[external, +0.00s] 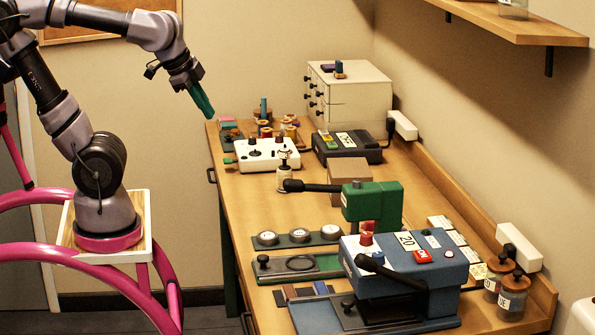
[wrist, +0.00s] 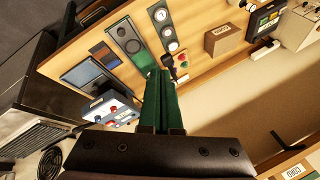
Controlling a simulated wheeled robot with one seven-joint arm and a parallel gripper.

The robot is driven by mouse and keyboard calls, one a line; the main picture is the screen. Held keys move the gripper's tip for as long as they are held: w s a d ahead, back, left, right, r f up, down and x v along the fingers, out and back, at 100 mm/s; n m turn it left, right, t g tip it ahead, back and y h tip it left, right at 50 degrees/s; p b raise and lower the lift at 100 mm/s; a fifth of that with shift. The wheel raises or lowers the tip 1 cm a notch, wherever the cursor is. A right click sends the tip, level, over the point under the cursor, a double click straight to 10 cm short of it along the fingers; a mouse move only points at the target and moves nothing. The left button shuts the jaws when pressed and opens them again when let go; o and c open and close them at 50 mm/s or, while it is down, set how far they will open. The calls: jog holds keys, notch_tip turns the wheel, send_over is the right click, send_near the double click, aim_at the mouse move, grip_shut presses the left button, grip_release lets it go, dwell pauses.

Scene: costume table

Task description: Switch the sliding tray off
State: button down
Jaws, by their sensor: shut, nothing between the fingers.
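My gripper (external: 203,103) has green fingers, shut and empty, and hangs in the air left of the table's far end. In the wrist view my gripper (wrist: 160,75) points toward the table. The blue press (external: 405,270) stands at the near right, with a red switch (external: 423,256) on top and a blue plate with a black knob (external: 348,303) in front. A green plate with a knob and ring (external: 290,266) lies before the green press (external: 372,203). No label shows which plate is the sliding tray. The switch position is too small to tell.
The table (external: 242,198) also holds a white control box (external: 267,154), a black device (external: 340,148), a brown box (external: 346,170), a white drawer cabinet (external: 352,97) and a strip with round discs (external: 299,238). Black levers stick out from both presses. A shelf (external: 520,28) hangs upper right.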

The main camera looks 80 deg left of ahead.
jog(key=d+f+n+t+y, duration=0.1)
jog(key=d+f+n+y, duration=0.2)
jog(key=f+n, duration=0.8)
jog(key=s+d+f+n+t+y, duration=0.1)
jog(key=d+f+n+y, duration=0.3)
jog(key=d+f+n, duration=0.4)
jog(key=s+d+f+n+t+y, duration=0.1)
jog(key=d+f+n+y, duration=0.3)
jog(key=f+n, duration=1)
jog(key=shift+d+f+n+t, duration=0.3)
jog(key=shift+d+f+t, duration=0.35)
jog(key=shift+f, duration=0.15)
jog(key=shift+w+d+x, duration=0.25)
jog(key=shift+w+x, duration=0.1)
jog(key=shift+x, duration=1.85)
jog(key=shift+w+d+x, duration=0.25)
jog(key=shift+w+x, duration=0.1)
jog(key=shift+x, duration=1.8)
jog(key=shift+w+d+x, duration=0.3)
jog(key=shift+x, duration=1.9)
